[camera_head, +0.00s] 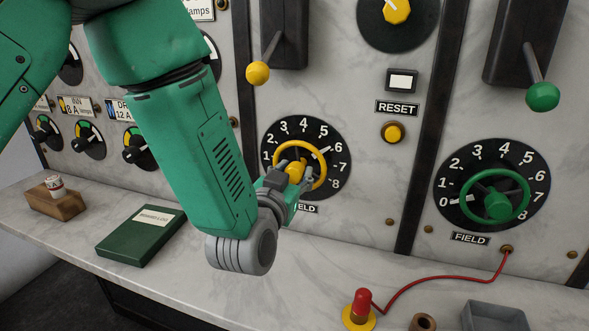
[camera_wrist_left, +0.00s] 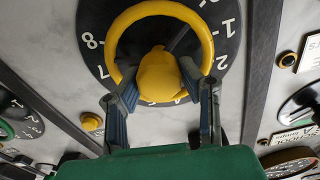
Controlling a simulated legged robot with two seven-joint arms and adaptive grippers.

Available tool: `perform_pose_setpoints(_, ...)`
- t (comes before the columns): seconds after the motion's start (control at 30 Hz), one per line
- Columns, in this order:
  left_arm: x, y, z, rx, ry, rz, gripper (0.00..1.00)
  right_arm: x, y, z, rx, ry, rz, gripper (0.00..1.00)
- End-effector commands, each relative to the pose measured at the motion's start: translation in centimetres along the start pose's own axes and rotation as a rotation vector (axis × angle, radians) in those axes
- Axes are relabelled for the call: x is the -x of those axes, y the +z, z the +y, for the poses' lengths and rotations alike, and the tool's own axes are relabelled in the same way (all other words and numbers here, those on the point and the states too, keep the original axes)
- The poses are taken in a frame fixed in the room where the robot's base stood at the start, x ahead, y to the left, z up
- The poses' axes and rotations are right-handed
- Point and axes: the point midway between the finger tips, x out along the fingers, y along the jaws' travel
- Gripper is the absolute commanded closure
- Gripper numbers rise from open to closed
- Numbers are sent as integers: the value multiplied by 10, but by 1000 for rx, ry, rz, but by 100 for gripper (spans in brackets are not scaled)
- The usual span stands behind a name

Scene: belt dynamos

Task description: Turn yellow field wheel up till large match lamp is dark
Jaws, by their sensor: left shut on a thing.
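The yellow field wheel (camera_head: 317,152) sits on a black numbered dial on the marble panel. Its white pointer lies near the 6. My left gripper (camera_head: 290,181) is at the wheel from the front, partly hiding the dial's lower part. In the left wrist view the wheel (camera_wrist_left: 117,47) fills the upper middle, and my left gripper's fingers (camera_wrist_left: 160,88) stand on both sides of its yellow hub, shut on it. I cannot tell any large match lamp for certain. A pale square window (camera_head: 402,82) sits above the RESET label. My right gripper is out of view.
A green field wheel (camera_head: 523,204) is on the right dial, pointer near 0. Levers with yellow (camera_head: 257,73) and green (camera_head: 543,96) knobs jut out above. On the ledge are a green book (camera_head: 142,236), a red plug (camera_head: 362,304) with its cable and a grey tray (camera_head: 495,318).

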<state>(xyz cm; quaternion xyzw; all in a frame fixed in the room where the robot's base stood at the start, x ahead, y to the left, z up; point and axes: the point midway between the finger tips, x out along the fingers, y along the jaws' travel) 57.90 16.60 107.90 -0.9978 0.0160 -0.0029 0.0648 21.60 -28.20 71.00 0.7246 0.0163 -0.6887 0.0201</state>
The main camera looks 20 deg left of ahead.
Motion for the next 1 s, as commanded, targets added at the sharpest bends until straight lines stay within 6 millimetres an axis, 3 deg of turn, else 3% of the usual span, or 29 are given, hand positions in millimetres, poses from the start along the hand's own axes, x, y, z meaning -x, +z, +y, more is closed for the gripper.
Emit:
perform_pose_setpoints(0.3,3,7,2,-117,8,-20,97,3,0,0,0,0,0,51)
perform_pose_setpoints(0.83,3,8,3,-135,10,-21,97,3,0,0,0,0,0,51)
perform_pose_setpoints(0.87,3,8,3,-135,10,-21,61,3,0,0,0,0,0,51)
perform_pose_setpoints(0.9,3,8,3,-135,9,-19,48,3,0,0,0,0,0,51)
perform_pose_setpoints(1.0,2,6,3,-135,7,-15,48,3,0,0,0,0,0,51)
